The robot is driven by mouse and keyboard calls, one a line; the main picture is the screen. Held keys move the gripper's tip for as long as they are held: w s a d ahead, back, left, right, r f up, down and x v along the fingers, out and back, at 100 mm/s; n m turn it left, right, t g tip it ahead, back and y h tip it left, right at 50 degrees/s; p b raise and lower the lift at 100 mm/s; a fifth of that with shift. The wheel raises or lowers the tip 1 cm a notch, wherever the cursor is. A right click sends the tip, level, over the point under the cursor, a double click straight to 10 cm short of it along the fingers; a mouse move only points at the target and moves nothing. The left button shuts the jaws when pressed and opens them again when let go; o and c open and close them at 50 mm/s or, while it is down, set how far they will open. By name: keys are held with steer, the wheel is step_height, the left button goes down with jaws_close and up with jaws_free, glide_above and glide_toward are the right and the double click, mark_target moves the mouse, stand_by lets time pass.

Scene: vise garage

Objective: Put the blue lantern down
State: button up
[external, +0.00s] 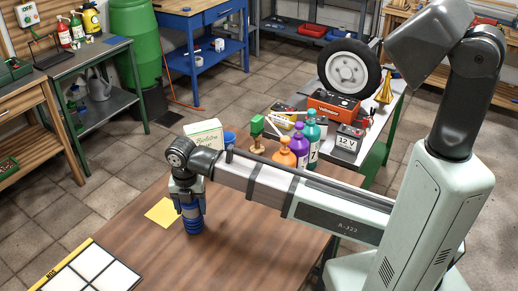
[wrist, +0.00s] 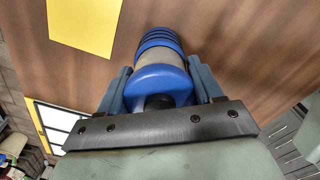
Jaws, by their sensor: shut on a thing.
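The blue lantern (external: 194,222) has a ribbed blue base and is upright under my gripper (external: 188,192), at the table's left part in the external view. In the wrist view the lantern (wrist: 158,72) sits between the two fingers of my gripper (wrist: 160,90), which are shut on its sides. Its pale middle section shows between the blue top and the ribbed base. The base is at or very close to the wooden table (external: 265,225); I cannot tell whether it touches.
A yellow square (external: 161,212) lies just left of the lantern. A white-paned board with a yellow edge (external: 92,275) is at the front left. A cream box (external: 204,134), orange bottle (external: 284,155), purple bottle (external: 300,145) and teal bottle (external: 312,130) stand at the back.

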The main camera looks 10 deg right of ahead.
steer(key=shift+f, duration=0.25)
steer(key=o, duration=1.3)
steer(key=shift+c, duration=0.2)
steer(key=shift+r, duration=0.1)
step_height(320, 180, up, 12)
steer(key=shift+r, duration=0.1)
